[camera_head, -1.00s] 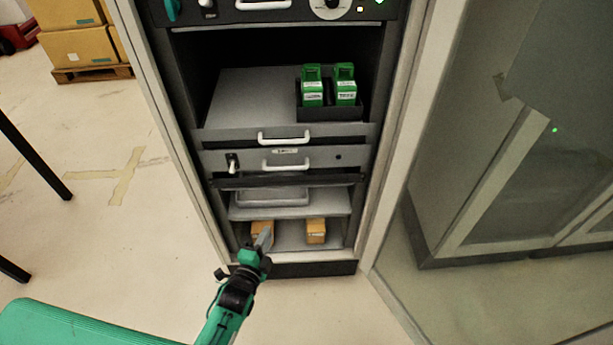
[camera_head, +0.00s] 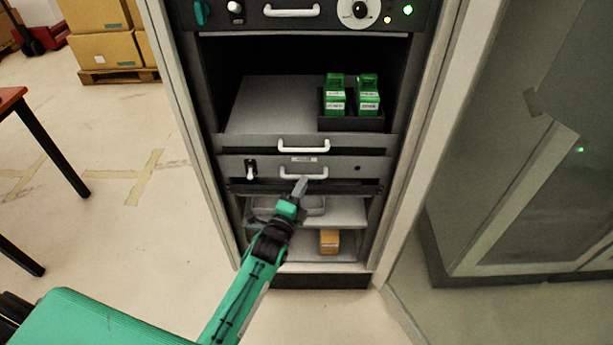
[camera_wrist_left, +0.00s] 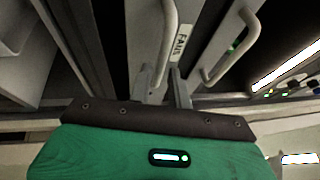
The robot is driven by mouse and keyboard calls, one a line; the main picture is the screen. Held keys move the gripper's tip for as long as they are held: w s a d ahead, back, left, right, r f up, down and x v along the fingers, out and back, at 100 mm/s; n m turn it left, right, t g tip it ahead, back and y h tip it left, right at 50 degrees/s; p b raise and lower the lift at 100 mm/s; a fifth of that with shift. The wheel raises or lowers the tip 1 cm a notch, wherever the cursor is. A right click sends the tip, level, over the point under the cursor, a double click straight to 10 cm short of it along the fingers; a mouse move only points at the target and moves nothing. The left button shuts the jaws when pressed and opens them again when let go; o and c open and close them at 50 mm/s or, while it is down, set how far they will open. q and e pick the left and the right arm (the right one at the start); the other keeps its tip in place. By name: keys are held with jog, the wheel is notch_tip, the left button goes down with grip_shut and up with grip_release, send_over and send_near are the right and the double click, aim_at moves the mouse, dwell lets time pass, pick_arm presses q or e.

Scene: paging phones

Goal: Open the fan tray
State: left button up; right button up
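The fan tray (camera_head: 342,167) is a grey drawer front in the rack, apparently closed, with a white handle (camera_head: 304,173). In the left wrist view its label reads FANS (camera_wrist_left: 180,46) beside the curved handle (camera_wrist_left: 170,40). My left gripper (camera_head: 301,185) is at the handle, overlapping its lower edge in the head view. In the left wrist view my left gripper (camera_wrist_left: 163,85) has its fingers apart, with the near end of the handle between or just ahead of them. Contact cannot be told. My right gripper is not in view.
A black-and-white latch (camera_head: 250,169) sits left on the tray front. Above is a shelf drawer with its own handle (camera_head: 304,146) and two green modules (camera_head: 335,95). Below are a shelf and an orange box (camera_head: 329,240). The rack's side posts (camera_head: 420,150) flank the opening.

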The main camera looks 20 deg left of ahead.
pick_arm(q)
jog(key=shift+x, duration=1.85)
grip_shut()
